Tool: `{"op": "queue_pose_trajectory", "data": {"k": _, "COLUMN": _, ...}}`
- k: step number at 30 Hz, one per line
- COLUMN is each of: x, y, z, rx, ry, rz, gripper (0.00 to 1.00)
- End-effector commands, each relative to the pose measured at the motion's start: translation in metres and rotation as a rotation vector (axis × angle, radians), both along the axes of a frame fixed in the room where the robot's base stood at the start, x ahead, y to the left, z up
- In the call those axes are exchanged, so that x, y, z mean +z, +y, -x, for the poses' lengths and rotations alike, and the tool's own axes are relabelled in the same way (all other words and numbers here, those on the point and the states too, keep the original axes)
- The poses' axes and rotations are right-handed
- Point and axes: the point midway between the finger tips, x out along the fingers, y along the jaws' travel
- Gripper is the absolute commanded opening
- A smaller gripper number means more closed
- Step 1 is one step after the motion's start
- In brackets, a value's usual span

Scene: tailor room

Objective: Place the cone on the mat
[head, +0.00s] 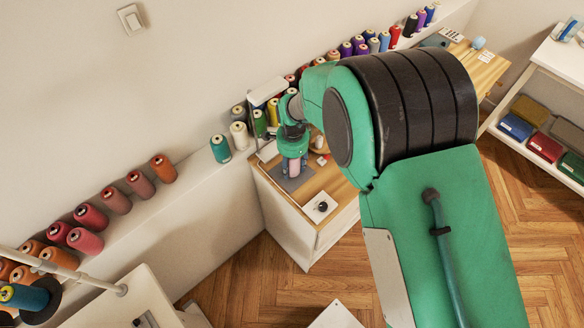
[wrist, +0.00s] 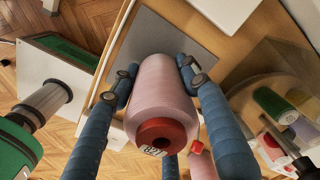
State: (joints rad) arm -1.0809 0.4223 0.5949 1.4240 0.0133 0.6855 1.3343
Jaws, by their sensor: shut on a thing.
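The cone (wrist: 163,92) is a pale pink thread spool with a red-brown core at its near end. In the wrist view my gripper (wrist: 157,78) has its blue fingers closed on both sides of it. In the head view the gripper (head: 293,152) is small, with the pink cone (head: 294,168) below it over the cabinet top. The grey mat (wrist: 205,48) lies behind the far end of the cone; it also shows in the head view (head: 282,181), partly covered by the gripper and cone. I cannot tell whether the cone touches the mat.
The wooden cabinet top (head: 329,178) also bears a white card with a dark round thing (head: 321,207). Many thread cones stand on the wall ledge behind, including a teal one (head: 220,149). A shelf with coloured boxes (head: 545,147) stands at right.

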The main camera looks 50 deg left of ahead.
Motion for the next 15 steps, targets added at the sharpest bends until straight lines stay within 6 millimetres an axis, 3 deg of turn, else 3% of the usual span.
{"op": "queue_pose_trajectory", "data": {"k": 15, "x": -0.0094, "y": 0.0002, "z": -0.0001, "rx": 0.0, "ry": 0.0, "rz": 0.0, "gripper": 0.14}}
